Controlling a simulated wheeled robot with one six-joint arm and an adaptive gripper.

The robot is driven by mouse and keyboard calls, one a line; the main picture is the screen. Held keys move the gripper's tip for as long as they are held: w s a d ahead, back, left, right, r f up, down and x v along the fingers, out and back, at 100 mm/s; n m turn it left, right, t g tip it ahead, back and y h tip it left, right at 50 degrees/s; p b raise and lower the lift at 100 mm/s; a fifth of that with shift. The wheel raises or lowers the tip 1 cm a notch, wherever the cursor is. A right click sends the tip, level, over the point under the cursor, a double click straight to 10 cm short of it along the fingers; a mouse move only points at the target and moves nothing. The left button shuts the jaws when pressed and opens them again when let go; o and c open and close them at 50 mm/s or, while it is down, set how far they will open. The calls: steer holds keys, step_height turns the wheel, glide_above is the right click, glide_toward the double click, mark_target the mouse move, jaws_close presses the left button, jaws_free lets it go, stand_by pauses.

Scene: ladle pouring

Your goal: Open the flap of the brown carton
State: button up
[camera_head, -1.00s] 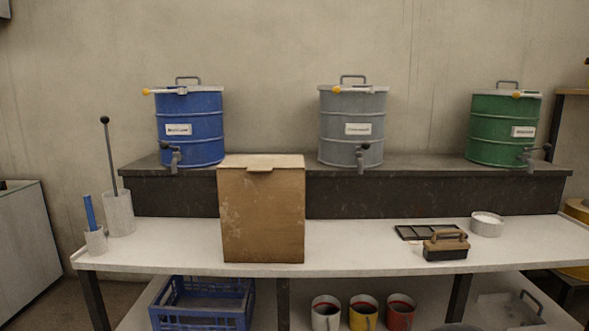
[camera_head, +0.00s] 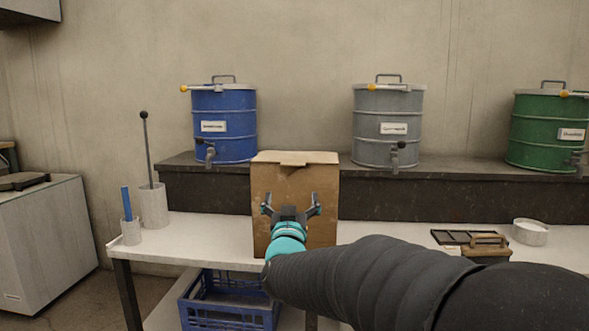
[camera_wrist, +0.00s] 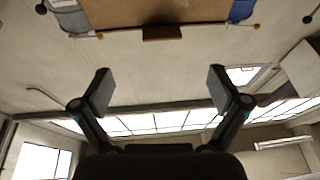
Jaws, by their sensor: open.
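The brown carton (camera_head: 325,183) stands upright on the white bench. Its top flap (camera_head: 293,156) lies shut, with a small tab at the middle of the front edge. My gripper (camera_head: 292,205) is open, in front of the carton's face and below the flap in the head view; the gap to the carton is hard to judge. The wrist view appears upside down. There the carton (camera_wrist: 125,12) is at the top edge, its tab (camera_wrist: 163,33) sticks out, and my open, empty gripper (camera_wrist: 160,80) has nothing between its fingers. My arm hides the carton's lower right part.
Blue (camera_head: 225,125), grey (camera_head: 388,125) and green (camera_head: 545,130) drums stand on the dark shelf (camera_head: 440,185) behind. A holder (camera_head: 154,205) with a long rod is at left. A brush (camera_head: 487,248) and white bowl (camera_head: 530,232) are at right. A blue crate (camera_head: 225,305) is below.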

mark_target(293, 164)
steer(key=shift+m+t+h, duration=0.4)
steer(key=shift+t+h, duration=0.1)
steer(key=shift+h, duration=0.3)
steer(key=x, duration=0.4)
steer(key=p+x, duration=0.1)
steer(key=x, duration=0.4)
steer(key=a+p+x, duration=0.1)
steer(key=x, duration=0.4)
steer(key=shift+w+a, duration=0.15)
steer(key=c, duration=1.7)
steer(key=shift+r, duration=0.1)
